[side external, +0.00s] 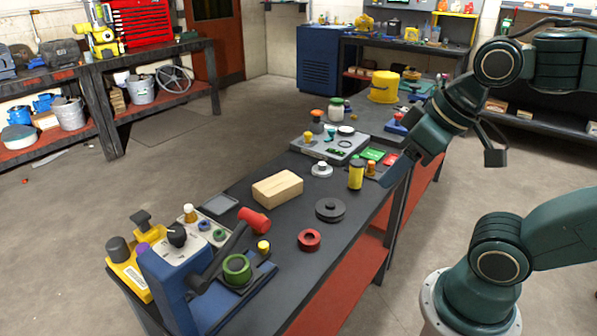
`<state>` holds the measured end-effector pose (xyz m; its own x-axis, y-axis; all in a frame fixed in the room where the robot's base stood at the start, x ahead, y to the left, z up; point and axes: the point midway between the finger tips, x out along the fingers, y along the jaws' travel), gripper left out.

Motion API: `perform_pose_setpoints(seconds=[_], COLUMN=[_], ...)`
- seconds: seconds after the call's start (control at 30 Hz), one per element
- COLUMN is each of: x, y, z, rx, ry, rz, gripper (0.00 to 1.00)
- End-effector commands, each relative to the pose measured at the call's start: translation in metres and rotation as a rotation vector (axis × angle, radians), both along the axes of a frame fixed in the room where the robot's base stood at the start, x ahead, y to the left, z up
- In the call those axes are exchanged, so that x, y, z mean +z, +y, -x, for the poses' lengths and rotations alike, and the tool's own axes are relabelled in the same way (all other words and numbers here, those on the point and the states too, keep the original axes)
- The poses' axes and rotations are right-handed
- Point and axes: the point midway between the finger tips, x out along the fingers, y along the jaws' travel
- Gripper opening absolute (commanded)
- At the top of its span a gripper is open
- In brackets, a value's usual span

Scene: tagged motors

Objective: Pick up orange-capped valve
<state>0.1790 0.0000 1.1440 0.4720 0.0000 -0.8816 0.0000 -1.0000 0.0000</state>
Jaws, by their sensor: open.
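A small part with an orange cap (317,114) stands upright at the back of a grey tray (297,147) on the bench; it looks like the orange-capped valve. A smaller orange-brown part (371,168) stands beside a yellow cylinder (356,175), nearer to my gripper; its kind is too small to tell. My gripper (388,184) is open at the bench's right edge, pointing down and left. It is apart from the orange-capped part, to its right and nearer the camera. Its fingertips are dark against the bench and hard to separate.
A cardboard-coloured block (277,188), a black disc (330,210) and a red ring (309,240) lie mid-bench. A blue press-like fixture (165,285) stands at the near end. A yellow bucket (384,87) stands behind the tray. Green and red cards (372,154) lie right of the tray.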

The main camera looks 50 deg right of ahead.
Motion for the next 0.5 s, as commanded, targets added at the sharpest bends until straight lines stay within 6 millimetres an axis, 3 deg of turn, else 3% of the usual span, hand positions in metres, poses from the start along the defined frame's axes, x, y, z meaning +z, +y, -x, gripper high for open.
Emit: perform_pose_setpoints(seconds=[0.27, 0.5], x=[0.005, 0.019], y=[-0.004, -0.021], z=[-0.008, -0.039], rx=[-0.029, -0.136], ry=[0.009, 0.04], rz=[-0.004, -0.019], gripper=[0.5, 0.5])
